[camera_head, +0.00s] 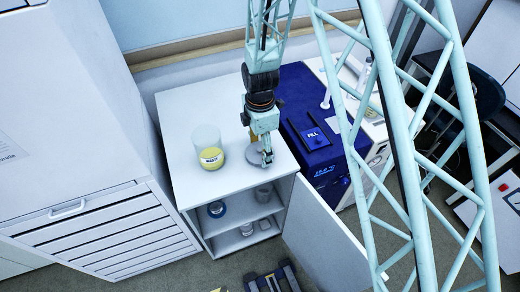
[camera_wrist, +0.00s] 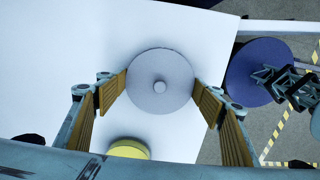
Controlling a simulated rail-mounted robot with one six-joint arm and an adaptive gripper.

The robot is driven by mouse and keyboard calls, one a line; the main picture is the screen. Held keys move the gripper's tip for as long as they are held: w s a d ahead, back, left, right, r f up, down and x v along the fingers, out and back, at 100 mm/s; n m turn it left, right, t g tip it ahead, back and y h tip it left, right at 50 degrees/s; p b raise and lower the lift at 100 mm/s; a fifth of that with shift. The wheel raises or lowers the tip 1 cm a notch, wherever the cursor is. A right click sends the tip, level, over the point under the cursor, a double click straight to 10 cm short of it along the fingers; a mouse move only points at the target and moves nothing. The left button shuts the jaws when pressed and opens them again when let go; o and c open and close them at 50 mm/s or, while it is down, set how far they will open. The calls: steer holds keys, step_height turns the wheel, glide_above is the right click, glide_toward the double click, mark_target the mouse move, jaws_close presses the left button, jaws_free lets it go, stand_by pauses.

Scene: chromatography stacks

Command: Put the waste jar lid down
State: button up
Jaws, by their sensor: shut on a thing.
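The waste jar lid (camera_wrist: 160,82) is a round grey disc with a small knob in its middle. My gripper (camera_wrist: 161,95) is shut on it, one finger at each side of its rim. In the head view the lid (camera_head: 254,153) is partly hidden behind my gripper (camera_head: 265,158), over the white cabinet top. Whether it touches the top or hangs just above it, I cannot tell. The waste jar (camera_head: 209,148), clear with a yellow label and open at the top, stands on the cabinet top to the left. Its yellow part (camera_wrist: 128,149) shows at the bottom of the wrist view.
The white cabinet top (camera_head: 185,105) has free room around the jar and lid. The cabinet's door (camera_head: 325,235) stands open, with several vessels on the shelves inside. A dark blue device (camera_head: 312,130) stands close on the right, and a drawer unit (camera_head: 110,225) on the left.

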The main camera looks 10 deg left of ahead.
mark_target(260, 150)
steer(key=shift+f, duration=0.2)
steer(key=o, duration=0.7)
steer(key=shift+o, duration=0.2)
steer(key=shift+r, duration=0.2)
step_height(260, 150, up, 12)
stand_by(0.7)
stand_by(0.8)
